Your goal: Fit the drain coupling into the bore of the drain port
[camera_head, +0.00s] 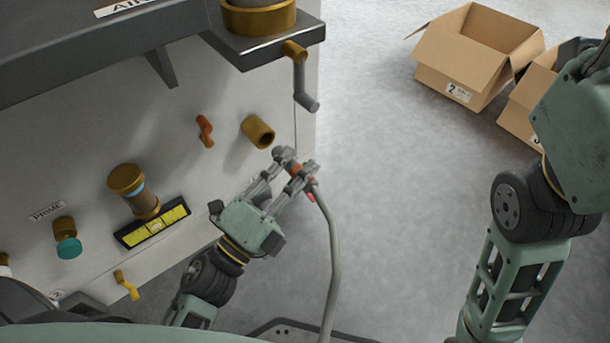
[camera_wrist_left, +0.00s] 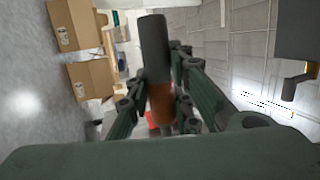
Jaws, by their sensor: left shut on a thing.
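My left gripper (camera_head: 297,163) is shut on the drain coupling (camera_head: 294,169), a small part with an orange-brown band, joined to a grey hose. In the left wrist view the coupling (camera_wrist_left: 161,103) sits between the fingers, and its dark grey cylindrical end (camera_wrist_left: 154,48) points out beyond them. A brass tube with an open dark bore (camera_head: 259,132), which looks like the drain port, sticks out of the washer's pale panel. The gripper is a little to the right of and below it in the head view, with the coupling apart from the bore. My right gripper is not clearly visible.
An orange-red lever (camera_head: 205,131) is left of the port. A grey-handled crank (camera_head: 305,88) hangs above right. The hose (camera_head: 333,245) runs down to the bottom edge. Open cardboard boxes (camera_head: 468,58) stand on the floor, top right. The floor between is clear.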

